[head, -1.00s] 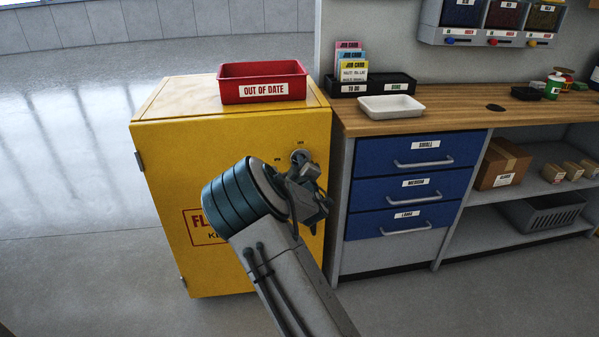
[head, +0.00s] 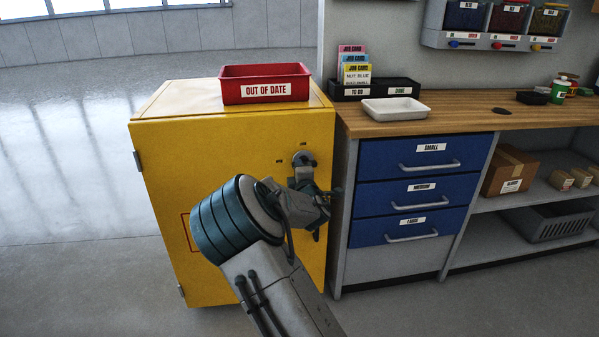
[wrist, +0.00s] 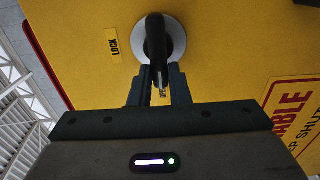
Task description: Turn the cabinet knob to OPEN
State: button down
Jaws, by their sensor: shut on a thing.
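The yellow cabinet (head: 165,200) stands left of the workbench. Its knob (head: 302,158) is high on the right side of the cabinet front. In the wrist view the knob has a round silver plate (wrist: 176,38) and a dark lever handle (wrist: 156,38), whose end runs down between my fingers. My gripper (wrist: 158,75) is shut on the handle's end; it shows in the head view (head: 304,172) just below the plate. A LOCK label (wrist: 114,41) is left of the plate in the wrist view. Another label (wrist: 162,94), mostly hidden, shows between my fingers.
A red OUT OF DATE bin (head: 290,80) sits on the cabinet top. The workbench (head: 460,112) with blue drawers (head: 420,153) stands close on the right. A white tray (head: 395,108) lies on it. The floor to the left is clear.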

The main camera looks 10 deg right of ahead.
jog(key=shift+a, duration=0.1)
dwell(0.3)
jog(key=c, duration=1.4)
grip_release()
jog(key=shift+o, duration=0.2)
jog(key=s+p, duration=0.2)
jog(key=s, duration=1.1)
jog(key=shift+s, duration=0.4)
